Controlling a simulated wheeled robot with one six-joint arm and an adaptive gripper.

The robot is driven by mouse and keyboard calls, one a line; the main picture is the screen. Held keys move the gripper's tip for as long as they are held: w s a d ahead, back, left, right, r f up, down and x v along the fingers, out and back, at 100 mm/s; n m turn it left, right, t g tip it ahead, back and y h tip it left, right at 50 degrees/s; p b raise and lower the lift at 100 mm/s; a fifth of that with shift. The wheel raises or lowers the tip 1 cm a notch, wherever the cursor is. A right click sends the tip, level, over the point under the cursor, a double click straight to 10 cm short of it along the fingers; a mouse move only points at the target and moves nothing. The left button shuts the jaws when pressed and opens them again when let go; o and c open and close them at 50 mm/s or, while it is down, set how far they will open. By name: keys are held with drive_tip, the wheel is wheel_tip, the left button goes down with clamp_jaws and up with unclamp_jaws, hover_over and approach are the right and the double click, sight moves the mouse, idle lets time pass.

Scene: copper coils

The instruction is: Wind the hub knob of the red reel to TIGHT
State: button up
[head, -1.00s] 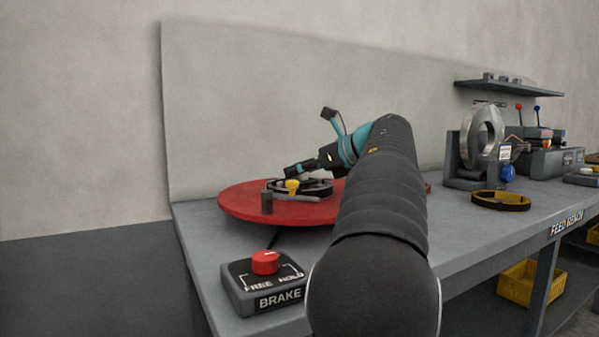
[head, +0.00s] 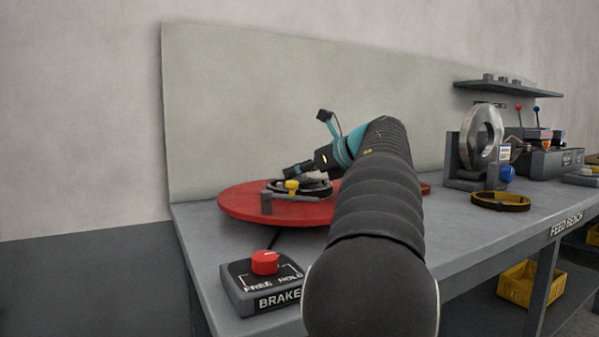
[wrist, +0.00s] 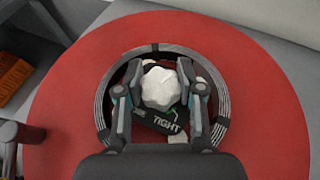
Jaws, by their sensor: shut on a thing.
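The red reel (head: 240,203) lies flat on the left part of the bench, and its red disc fills much of the wrist view (wrist: 70,110). At its centre is a pale, lobed hub knob (wrist: 160,88), inside a dark ring. My gripper (wrist: 160,95) is shut on the hub knob, one finger on each side. A black label reading TIGHT (wrist: 167,124) with a green arrow lies just below the knob, partly hidden by the gripper. In the head view my gripper (head: 290,172) reaches down over the reel's hub, and the knob is hidden there.
A brake box (head: 262,285) with a red knob stands at the bench's front left. A steel coil stand (head: 470,165) and a yellow-black ring (head: 500,201) are to the right. A pale panel stands behind.

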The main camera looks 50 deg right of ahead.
drive_tip(key=shift+a+h, duration=0.1)
drive_tip(key=shift+h, duration=0.2)
drive_tip(key=shift+m+h, duration=1.1)
drive_tip(key=shift+m, duration=0.1)
drive_tip(key=m+h+p, duration=0.2)
drive_tip(key=h, duration=0.1)
drive_tip(key=shift+r+m, duration=0.3)
drive_tip(key=shift+m, duration=0.1)
drive_tip(key=m+g+h+p, duration=0.2)
drive_tip(key=m+h+p, duration=0.1)
drive_tip(key=p, duration=0.1)
drive_tip(key=shift+f, duration=0.2)
drive_tip(key=shift+f+m+h+p, duration=0.1)
drive_tip(key=shift+m+h+p, duration=0.3)
drive_tip(key=shift+h, duration=0.2)
drive_tip(key=o, duration=1.2)
drive_tip(key=shift+c, duration=0.2)
